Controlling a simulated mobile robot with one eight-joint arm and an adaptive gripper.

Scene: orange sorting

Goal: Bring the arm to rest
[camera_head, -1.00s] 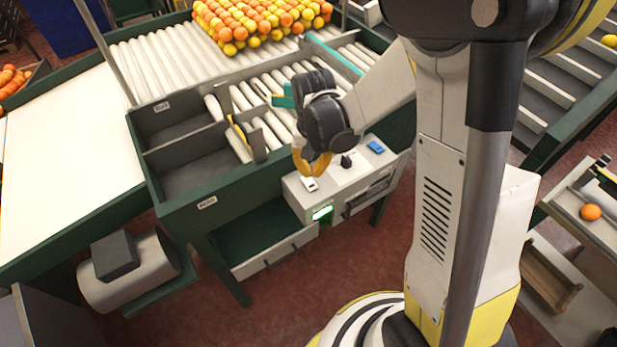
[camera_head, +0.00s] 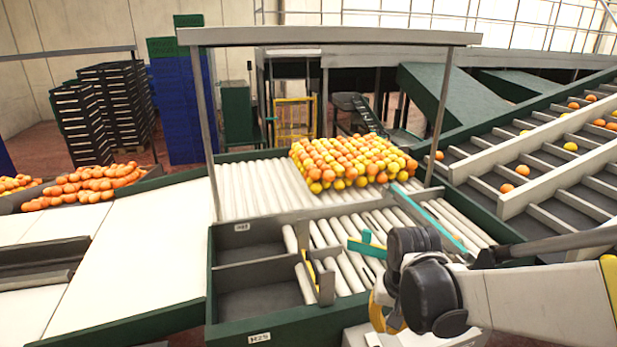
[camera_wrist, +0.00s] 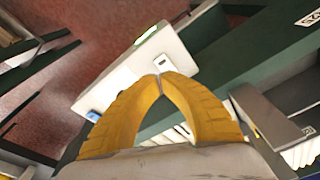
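My arm reaches in from the right in the head view, its gripper (camera_head: 378,318) low over the front of the sorting table. In the wrist view the two yellow fingers of my gripper (camera_wrist: 162,76) meet at their tips, with nothing between them. Beyond the tips is a pale control box (camera_wrist: 118,72) with a green-lit part (camera_wrist: 147,33), a small white switch (camera_wrist: 162,62) and a blue button (camera_wrist: 93,116). I cannot tell whether the fingertips touch the box. In the head view the box (camera_head: 362,336) is mostly cut off at the bottom edge.
Grey divided bins (camera_head: 262,273) with a green front stand left of my gripper. White rollers (camera_head: 255,187) carry a pile of oranges and yellow fruit (camera_head: 350,160) behind. A teal bar (camera_head: 428,215) crosses the rollers near my wrist. A sloped conveyor (camera_head: 545,160) is at right.

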